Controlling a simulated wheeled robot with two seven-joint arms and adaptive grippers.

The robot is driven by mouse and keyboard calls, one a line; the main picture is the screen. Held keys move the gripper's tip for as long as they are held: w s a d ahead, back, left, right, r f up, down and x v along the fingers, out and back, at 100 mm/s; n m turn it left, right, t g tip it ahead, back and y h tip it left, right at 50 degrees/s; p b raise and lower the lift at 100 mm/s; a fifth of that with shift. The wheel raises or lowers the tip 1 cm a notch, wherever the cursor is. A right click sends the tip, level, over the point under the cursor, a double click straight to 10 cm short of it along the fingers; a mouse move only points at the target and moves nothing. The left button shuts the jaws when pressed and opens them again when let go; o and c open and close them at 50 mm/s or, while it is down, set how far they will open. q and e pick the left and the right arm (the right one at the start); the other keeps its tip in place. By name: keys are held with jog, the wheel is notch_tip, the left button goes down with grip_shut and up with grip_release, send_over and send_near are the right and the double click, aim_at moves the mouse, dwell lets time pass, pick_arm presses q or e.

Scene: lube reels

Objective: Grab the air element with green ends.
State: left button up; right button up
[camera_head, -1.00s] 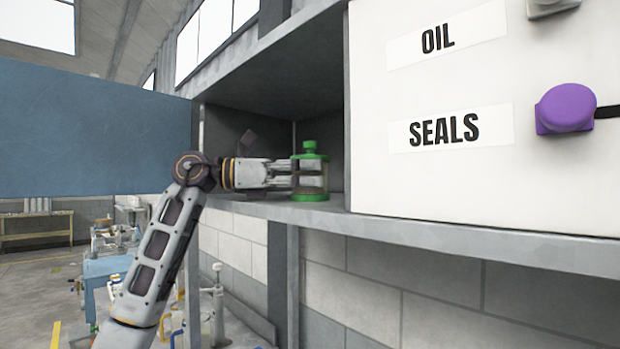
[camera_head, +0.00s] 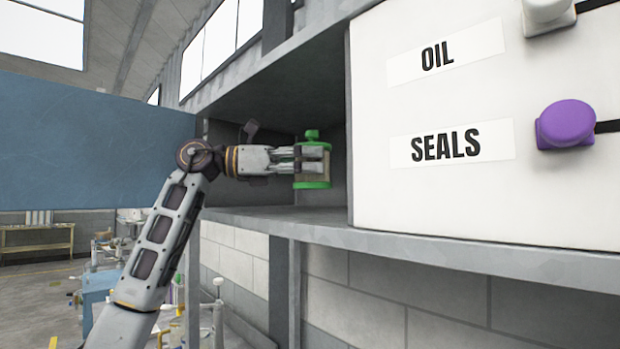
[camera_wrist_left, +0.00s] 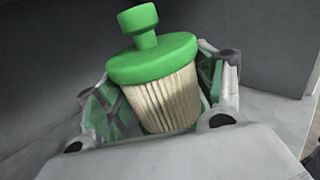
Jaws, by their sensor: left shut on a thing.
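The air element with green ends (camera_head: 312,181) is held in the open cabinet compartment, a little above the shelf board. In the left wrist view the air element (camera_wrist_left: 163,95) shows a green knobbed cap and a pale pleated body, tilted a little. My left gripper (camera_head: 303,158) comes in from the left and is shut on its body; the fingers also show on both sides of it in the wrist view (camera_wrist_left: 160,105). My right gripper is in neither view.
The grey shelf (camera_head: 400,243) runs below the compartment. A white cabinet front (camera_head: 420,195) with OIL and SEALS labels stands to the right, with a purple handle (camera_head: 566,124). A blue panel (camera_head: 90,155), seemingly the open door, is at the left, near my arm.

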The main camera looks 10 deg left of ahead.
aim_at(308, 139)
pick_arm(q)
jog(key=shift+r, duration=2.45)
